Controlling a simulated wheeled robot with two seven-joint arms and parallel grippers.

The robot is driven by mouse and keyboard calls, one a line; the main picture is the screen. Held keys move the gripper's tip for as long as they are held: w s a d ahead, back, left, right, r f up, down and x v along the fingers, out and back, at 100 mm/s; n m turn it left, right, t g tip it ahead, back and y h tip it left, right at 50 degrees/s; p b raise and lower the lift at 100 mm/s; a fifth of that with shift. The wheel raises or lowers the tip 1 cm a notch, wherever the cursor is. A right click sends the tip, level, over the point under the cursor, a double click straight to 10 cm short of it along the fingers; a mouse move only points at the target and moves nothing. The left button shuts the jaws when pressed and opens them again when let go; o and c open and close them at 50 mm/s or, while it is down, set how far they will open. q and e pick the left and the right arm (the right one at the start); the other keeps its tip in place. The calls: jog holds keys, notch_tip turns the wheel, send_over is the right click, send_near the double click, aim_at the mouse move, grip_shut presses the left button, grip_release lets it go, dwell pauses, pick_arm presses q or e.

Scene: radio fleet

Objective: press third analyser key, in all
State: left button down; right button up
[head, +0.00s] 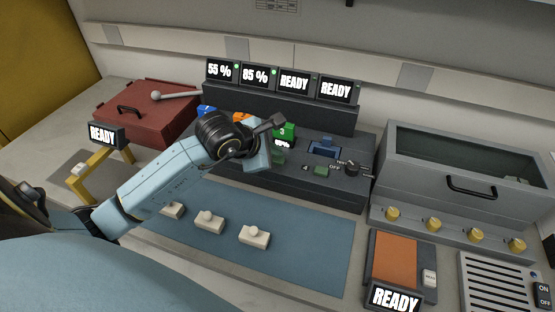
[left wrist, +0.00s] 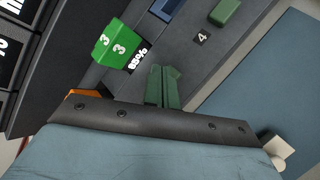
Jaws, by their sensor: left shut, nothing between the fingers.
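The analyser (head: 325,190) is a dark grey unit with a row of keys along its front. The green number 3 block (head: 284,131) stands in its slot and also shows in the left wrist view (left wrist: 113,42). The third key (head: 278,159) is a small green block in front of it, partly hidden by my gripper. The fourth green key (head: 321,170) is right of it and shows in the left wrist view (left wrist: 225,12). My left gripper (head: 264,156) is shut and empty, low over the third key; I cannot tell whether it touches. My right gripper is out of view.
Four screens stand behind: 55 %, 85 % and READY (head: 294,82) twice. A blue mat (head: 300,220) with white knobbed pieces (head: 209,221) lies in front. A red case (head: 150,115) is left; a grey lidded box (head: 460,165) is right. An orange pad (head: 396,260) sits front right.

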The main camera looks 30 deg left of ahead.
pick_arm(q)
jog(key=shift+f+b, duration=0.45)
jog(key=shift+f, duration=0.05)
dwell(0.7)
jog(key=shift+r, duration=0.15)
jog(key=shift+r+p, duration=0.6)
jog(key=shift+r, duration=0.15)
jog(key=shift+r+p, duration=1.7)
jog(key=shift+r, duration=0.85)
jog(key=shift+f, duration=0.1)
